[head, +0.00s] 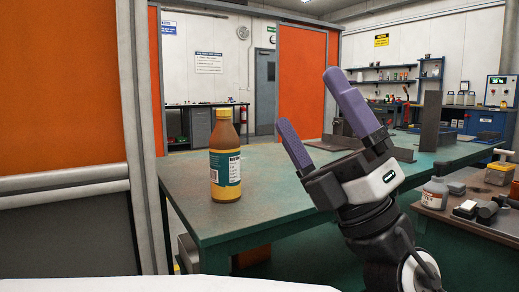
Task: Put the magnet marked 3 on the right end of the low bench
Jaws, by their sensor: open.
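My gripper (308,101) is raised in front of the green-topped table, its two purple fingers apart and pointing up and to the left. Nothing shows between them. No magnet with a readable 3 shows. A lower brown-topped bench (455,224) stands at the right edge, partly cut off by the frame and partly hidden by my arm; I cannot tell if it is the low bench of the task. Small dark blocks (488,211) lie on it, too small to identify.
A brown bottle with a yellow cap (225,160) stands on the green table (185,188). Dark metal plates (431,118) stand at its far right. A white bottle (434,194) and a yellow box (499,174) are on the brown bench. An orange panel (60,80) blocks the left.

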